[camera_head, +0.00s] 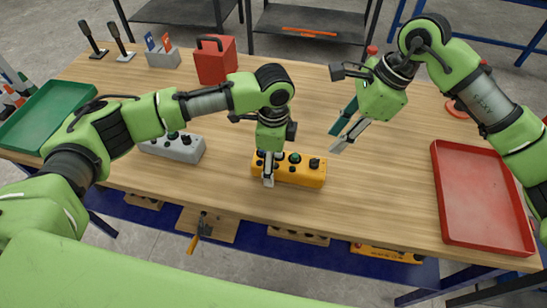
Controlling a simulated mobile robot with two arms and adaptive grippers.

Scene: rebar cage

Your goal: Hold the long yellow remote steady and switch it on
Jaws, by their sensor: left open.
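The long yellow remote (305,179) lies on the wooden table near its front edge, with several dark and green knobs or buttons on top. My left gripper (269,172) is open and points down at the remote's left end. One pale finger shows in front of the remote's near side; the other finger is mostly hidden, so contact is unclear. My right gripper (347,133) is above the table, to the right of and behind the remote, apart from it. One pale finger shows clearly; its opening is unclear. I cannot tell whether the remote is switched on.
A grey button box (185,148) sits left of the remote. A green tray (48,116) is at far left, a red tray (478,202) at right. A red box (215,64) and two black levers (117,40) stand behind.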

